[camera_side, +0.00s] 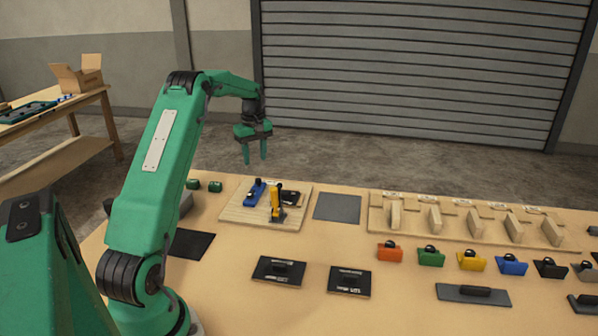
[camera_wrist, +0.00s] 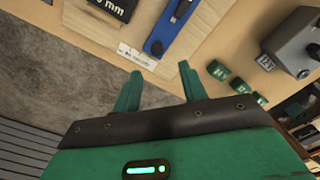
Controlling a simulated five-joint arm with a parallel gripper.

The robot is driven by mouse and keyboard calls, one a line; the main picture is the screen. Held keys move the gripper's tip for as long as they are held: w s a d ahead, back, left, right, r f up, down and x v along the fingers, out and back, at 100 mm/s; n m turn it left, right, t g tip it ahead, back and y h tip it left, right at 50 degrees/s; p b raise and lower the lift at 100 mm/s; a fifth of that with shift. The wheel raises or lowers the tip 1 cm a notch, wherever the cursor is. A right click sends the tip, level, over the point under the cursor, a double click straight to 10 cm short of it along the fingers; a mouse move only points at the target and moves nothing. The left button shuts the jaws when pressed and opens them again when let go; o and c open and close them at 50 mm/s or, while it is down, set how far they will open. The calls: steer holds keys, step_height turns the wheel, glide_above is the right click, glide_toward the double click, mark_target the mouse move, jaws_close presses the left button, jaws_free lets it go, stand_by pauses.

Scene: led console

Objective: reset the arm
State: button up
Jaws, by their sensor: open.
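My green arm stands at the left of the side view, bent at the elbow. My gripper (camera_side: 255,151) hangs fingers down above the back edge of the table, clear of everything. In the wrist view its two green fingers (camera_wrist: 160,88) are apart with nothing between them. A wooden board (camera_side: 240,217) with a blue tool (camera_side: 256,191) and an upright yellow piece (camera_side: 277,203) lies below and in front of it. The blue tool also shows in the wrist view (camera_wrist: 163,38).
Small green blocks (camera_side: 215,187) sit left of the board, and a grey square mat (camera_side: 337,207) right of it. Coloured handled blocks (camera_side: 431,257) line up before a slotted wooden rack (camera_side: 435,218). Black plates (camera_side: 279,271) lie in front. The air around my gripper is free.

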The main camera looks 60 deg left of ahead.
steer(key=shift+d+r, duration=0.1)
steer(key=s+d+r+m+t+y, duration=0.1)
steer(key=d+r+m, duration=0.3)
steer(key=d+r, duration=0.5)
steer(key=s+d+r+m+t, duration=0.1)
steer(key=d+r+m, duration=0.4)
steer(key=d, duration=0.9)
steer(key=s+d+m+t+h, duration=0.1)
steer(key=s+d+m+t, duration=0.2)
steer(key=s+d+m, duration=0.6)
steer(key=s+d, duration=0.8)
steer(key=s, duration=0.1)
steer(key=shift+d+f+t, duration=0.3)
steer(key=shift+d+f, duration=0.05)
